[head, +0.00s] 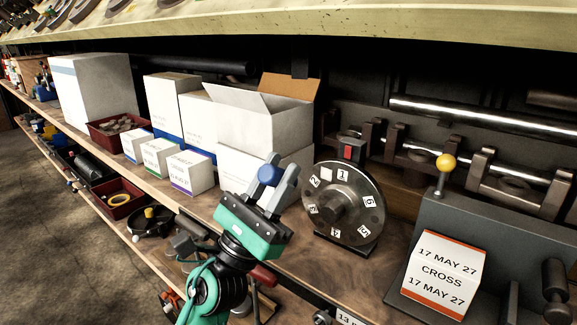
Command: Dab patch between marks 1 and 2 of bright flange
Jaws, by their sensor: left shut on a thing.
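The bright flange (343,203) is a round steel disc standing upright on the shelf, with small numbered white labels around its face and a central hub. Mark 1 (342,174) is at the top and mark 2 (315,183) at the upper left. A blank white patch (327,174) sits between them. My left gripper (268,188), on a teal arm, is left of the flange and apart from it. It is shut on a blue round-headed dauber (269,174), mostly hidden between the fingers. My right gripper is not in view.
White boxes (188,172) and an open carton (262,115) stand behind and left of my gripper. A grey fixture with a yellow knob (446,161) and a dated card (443,275) is at right. An overhanging ledge (400,25) runs above.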

